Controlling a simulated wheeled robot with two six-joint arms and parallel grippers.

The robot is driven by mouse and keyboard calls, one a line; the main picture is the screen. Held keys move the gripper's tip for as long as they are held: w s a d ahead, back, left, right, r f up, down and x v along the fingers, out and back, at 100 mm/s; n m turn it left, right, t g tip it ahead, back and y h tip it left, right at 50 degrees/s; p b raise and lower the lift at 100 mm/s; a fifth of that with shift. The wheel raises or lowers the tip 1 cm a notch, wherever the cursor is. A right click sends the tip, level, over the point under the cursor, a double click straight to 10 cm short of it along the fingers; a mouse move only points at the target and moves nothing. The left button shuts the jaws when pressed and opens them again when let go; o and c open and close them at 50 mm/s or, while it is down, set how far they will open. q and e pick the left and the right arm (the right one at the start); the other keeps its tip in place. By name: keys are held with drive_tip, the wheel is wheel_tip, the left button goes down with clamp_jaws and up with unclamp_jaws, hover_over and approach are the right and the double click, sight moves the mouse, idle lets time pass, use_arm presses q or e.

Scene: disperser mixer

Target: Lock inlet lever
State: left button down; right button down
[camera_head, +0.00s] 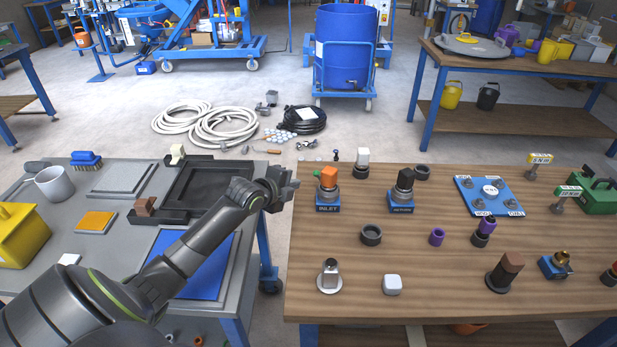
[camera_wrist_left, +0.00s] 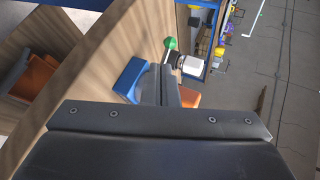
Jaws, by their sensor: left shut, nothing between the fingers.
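The inlet valve (camera_head: 327,198) stands on a blue base marked INLET near the left edge of the wooden table. It has an orange block (camera_head: 329,175) on top and a small green knob (camera_head: 317,173) at its left side. My left gripper (camera_head: 291,187) is shut and empty, just left of the valve and apparently apart from it. In the left wrist view the shut fingers (camera_wrist_left: 166,86) lie close to the blue base (camera_wrist_left: 129,78) and partly hide the valve. The green knob (camera_wrist_left: 170,43) shows beyond the fingertips. My right gripper is out of view.
A similar valve on a blue base (camera_head: 401,200) stands to the right. A white-topped piece (camera_head: 362,160) stands behind, and a dark ring (camera_head: 371,235) lies in front. A grey table (camera_head: 120,250) is at left, across a gap from the wooden table (camera_head: 455,270).

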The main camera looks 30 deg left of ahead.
sight(315, 176)
use_arm(q)
drive_tip(key=shift+w+r+p+x, duration=0.1)
drive_tip(key=shift+r+x, duration=0.05)
drive_tip(key=shift+x, duration=1.2)
drive_tip(key=shift+w+r+p+x, duration=0.1)
drive_tip(key=shift+r+x, duration=0.1)
drive_tip(key=shift+x, duration=1.15)
drive_tip(key=shift+w+r+p+x, duration=0.1)
drive_tip(key=shift+r+x, duration=0.05)
drive_tip(key=shift+x, duration=1.25)
drive_tip(key=shift+s, duration=0.1)
